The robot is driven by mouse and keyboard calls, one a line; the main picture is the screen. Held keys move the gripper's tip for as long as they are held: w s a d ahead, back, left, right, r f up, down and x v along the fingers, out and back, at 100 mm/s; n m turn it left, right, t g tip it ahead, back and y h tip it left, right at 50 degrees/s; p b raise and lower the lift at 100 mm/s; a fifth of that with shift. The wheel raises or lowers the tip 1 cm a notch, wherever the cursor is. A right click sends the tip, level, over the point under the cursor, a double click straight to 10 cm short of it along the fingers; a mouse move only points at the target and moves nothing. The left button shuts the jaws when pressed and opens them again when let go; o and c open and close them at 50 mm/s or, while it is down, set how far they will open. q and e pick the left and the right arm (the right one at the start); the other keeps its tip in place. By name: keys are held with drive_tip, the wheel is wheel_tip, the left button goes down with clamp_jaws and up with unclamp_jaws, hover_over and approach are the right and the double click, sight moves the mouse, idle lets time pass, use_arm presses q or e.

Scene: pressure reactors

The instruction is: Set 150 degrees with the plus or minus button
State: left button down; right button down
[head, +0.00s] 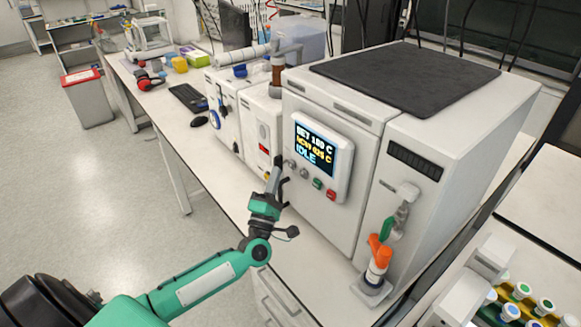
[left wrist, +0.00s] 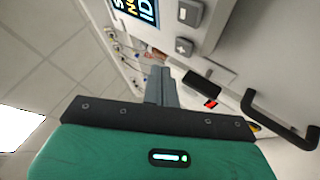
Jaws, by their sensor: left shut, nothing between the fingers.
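The reactor's control panel (head: 323,158) has a lit display (head: 314,147) that appears to read SET 180 C, NOW 025 C and IDLE. Below it are two grey buttons, the left one (head: 292,163) and the right one (head: 305,172). In the left wrist view the plus button (left wrist: 184,46) and minus button (left wrist: 187,14) show beside part of the display (left wrist: 140,10). My left gripper (head: 276,172) is shut and empty, just left of and below the grey buttons. Its fingertips (left wrist: 158,72) point toward the panel side, apart from the plus button. My right gripper is out of view.
A green button (head: 317,183) and a red button (head: 331,194) sit right of the grey ones. A valve with an orange handle (head: 378,250) stands at the reactor's right front. Smaller white instruments (head: 228,110) stand close on the left. A black handle (left wrist: 280,120) shows in the wrist view.

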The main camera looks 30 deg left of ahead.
use_arm(q)
drive_tip(key=shift+w+d, duration=0.35)
drive_tip(key=shift+w, duration=0.45)
idle(1.5)
drive_tip(key=shift+w+d, duration=0.15)
drive_tip(key=shift+w, duration=0.2)
drive_tip(key=shift+w+d+b, duration=0.15)
drive_tip(key=shift+w+b, duration=0.2)
idle(0.6)
drive_tip(key=shift+s, duration=0.15)
drive_tip(key=shift+s+a, duration=0.3)
drive_tip(key=shift+s, duration=0.3)
drive_tip(key=shift+s+a+p, duration=0.15)
drive_tip(key=shift+s+a, duration=0.15)
drive_tip(key=shift+s, duration=0.45)
drive_tip(key=shift+s+a+p, duration=0.2)
drive_tip(key=shift+s+a, duration=0.15)
drive_tip(key=shift+s, duration=0.45)
drive_tip(key=shift+s+a+p, duration=0.15)
drive_tip(key=shift+s+a, duration=0.15)
drive_tip(key=shift+s, duration=0.45)
